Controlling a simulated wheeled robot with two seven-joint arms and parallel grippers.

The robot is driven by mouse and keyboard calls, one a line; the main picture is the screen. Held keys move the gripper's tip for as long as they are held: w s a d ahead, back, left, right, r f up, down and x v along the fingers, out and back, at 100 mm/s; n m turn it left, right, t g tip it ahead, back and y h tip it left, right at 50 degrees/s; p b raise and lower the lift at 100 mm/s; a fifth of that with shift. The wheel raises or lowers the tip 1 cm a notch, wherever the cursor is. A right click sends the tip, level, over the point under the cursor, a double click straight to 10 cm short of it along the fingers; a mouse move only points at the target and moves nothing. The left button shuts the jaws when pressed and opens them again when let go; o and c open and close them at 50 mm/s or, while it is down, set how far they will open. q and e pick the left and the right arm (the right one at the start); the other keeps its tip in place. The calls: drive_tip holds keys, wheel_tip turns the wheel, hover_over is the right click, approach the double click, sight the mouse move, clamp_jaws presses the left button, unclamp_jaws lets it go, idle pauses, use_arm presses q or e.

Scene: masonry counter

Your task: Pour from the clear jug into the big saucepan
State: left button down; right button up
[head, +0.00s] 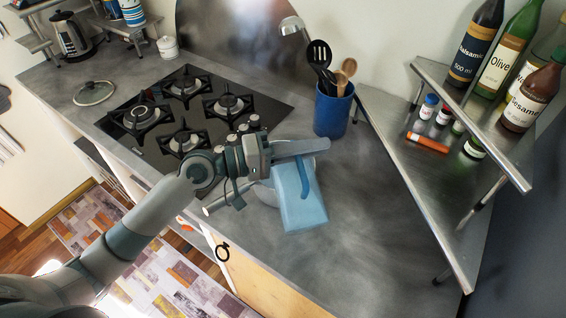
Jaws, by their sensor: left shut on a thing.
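The clear jug (305,212) is a light blue, see-through, box-like vessel with a darker blue handle, right of the stove. My left gripper (300,148) is shut on it at its upper end, and the gripper and wrist hide part of it. The jug looks tilted; I cannot tell whether anything flows from it. The big saucepan (264,194) stands on the counter just left of and partly behind the jug, mostly hidden by the jug and my wrist. What seems to be its handle (220,203) points left toward the counter's front edge. My right gripper is not in view.
The black gas stove (205,116) lies left of the saucepan. A glass lid (94,93) rests farther left. A blue utensil holder (333,110) stands behind the jug. A metal shelf (480,125) with bottles and small jars is at right. The counter right of the jug is clear.

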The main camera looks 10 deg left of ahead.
sight(316, 184)
use_arm(q)
drive_tip(key=shift+w+a+r+n, duration=0.15)
drive_tip(key=shift+w, duration=0.2)
drive_tip(key=shift+w+a+r+n, duration=0.15)
drive_tip(key=shift+w, duration=0.2)
idle(2.0)
drive_tip(key=shift+s, duration=0.1)
drive_tip(key=s+m, duration=0.1)
drive_tip(key=s+d+m+b, duration=0.1)
drive_tip(key=s, duration=0.1)
drive_tip(key=s+d+f+m, duration=0.1)
drive_tip(key=m, duration=0.1)
drive_tip(key=shift+s+d, duration=0.15)
drive_tip(key=shift+s, duration=0.2)
drive_tip(key=shift+w, duration=0.1)
